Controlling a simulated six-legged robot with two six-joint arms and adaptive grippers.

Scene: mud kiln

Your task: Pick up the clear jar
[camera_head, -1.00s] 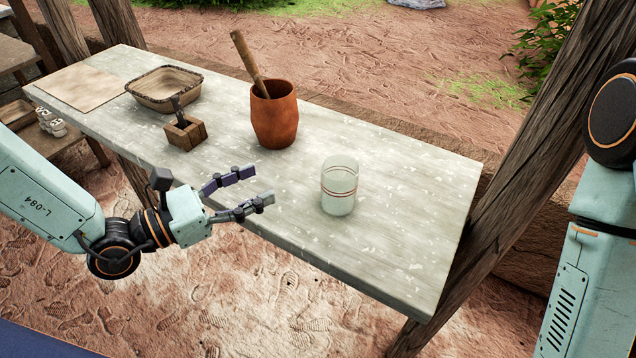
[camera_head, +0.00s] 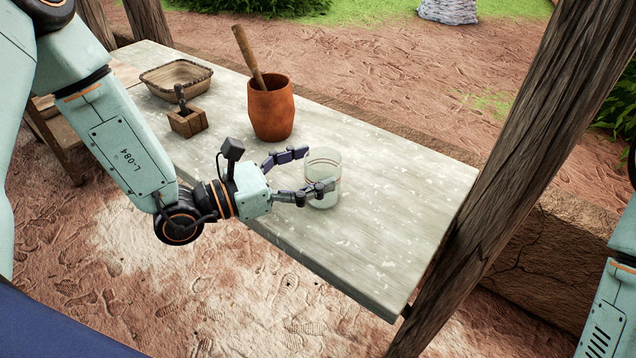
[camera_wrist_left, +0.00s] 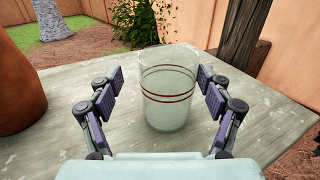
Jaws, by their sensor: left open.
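The clear jar (camera_head: 322,166) stands upright on the pale table (camera_head: 385,215), with thin red bands around it. It also shows in the left wrist view (camera_wrist_left: 168,92), centred ahead of the palm. My left gripper (camera_head: 312,170) is open, its fingers reaching to either side of the jar. In the left wrist view the fingers (camera_wrist_left: 160,92) flank the jar with gaps on both sides. In the head view one finger covers part of the jar's lower front. My right gripper is out of view; only part of that arm shows at the right edge.
A terracotta pot (camera_head: 270,110) with a wooden handle in it stands behind the jar, to the left. A small wooden block holder (camera_head: 188,123) and a shallow basket (camera_head: 176,79) stand farther left. A wooden post (camera_head: 520,170) rises at the table's right end. The table right of the jar is clear.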

